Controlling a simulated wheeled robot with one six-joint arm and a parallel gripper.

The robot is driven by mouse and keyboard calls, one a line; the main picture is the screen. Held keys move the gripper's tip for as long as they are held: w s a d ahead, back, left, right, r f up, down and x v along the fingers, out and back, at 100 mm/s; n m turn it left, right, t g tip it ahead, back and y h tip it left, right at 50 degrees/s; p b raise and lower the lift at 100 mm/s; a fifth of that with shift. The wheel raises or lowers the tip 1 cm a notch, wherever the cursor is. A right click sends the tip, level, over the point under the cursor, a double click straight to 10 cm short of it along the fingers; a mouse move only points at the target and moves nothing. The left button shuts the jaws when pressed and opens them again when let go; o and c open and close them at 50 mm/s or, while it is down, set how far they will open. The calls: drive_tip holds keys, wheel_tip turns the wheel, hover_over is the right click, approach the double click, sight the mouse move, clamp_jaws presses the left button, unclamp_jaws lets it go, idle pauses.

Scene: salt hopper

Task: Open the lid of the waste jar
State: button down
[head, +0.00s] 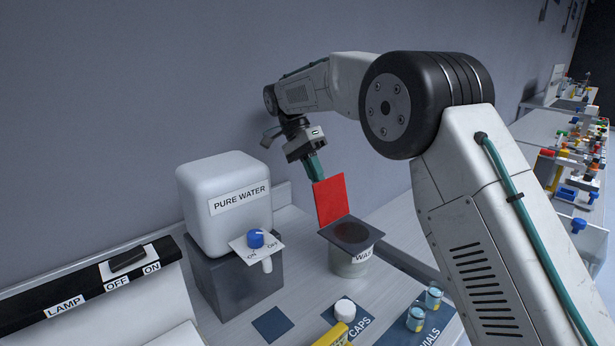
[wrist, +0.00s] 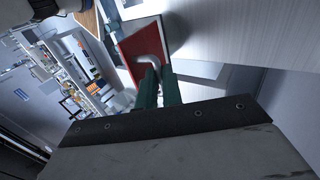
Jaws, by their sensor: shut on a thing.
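The waste jar (head: 350,264) is a pale round jar on the table, with its label partly visible. A dark square collar (head: 326,229) with a dark round middle tops it. Its red square lid (head: 331,202) stands up steeply at the collar's left-back edge, so the lid is open. My gripper (head: 316,172) is at the lid's upper edge, its teal fingers partly hidden behind it. In the wrist view my gripper (wrist: 160,86) is shut on a pale curved handle (wrist: 149,62) at the red lid (wrist: 135,44).
A white PURE WATER tank (head: 215,180) with a blue knob (head: 255,239) stands left of the jar. A white cap (head: 345,310), a yellow object (head: 334,335) and vials (head: 433,298) are in front. A lamp switch panel (head: 90,290) is at far left.

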drive_tip(key=shift+w, duration=0.1)
drive_tip(key=c, duration=1.5)
unclamp_jaws()
drive_tip(key=shift+w+f, duration=0.1)
drive_tip(key=shift+c, duration=0.2)
drive_tip(key=s+d+r, duration=0.1)
drive_tip(key=s+r, duration=0.1)
drive_tip(key=s, duration=0.6)
drive_tip(key=s+d+r, duration=0.2)
drive_tip(key=s+r, duration=0.1)
drive_tip(key=s, duration=0.5)
drive_tip(key=shift+d, duration=0.1)
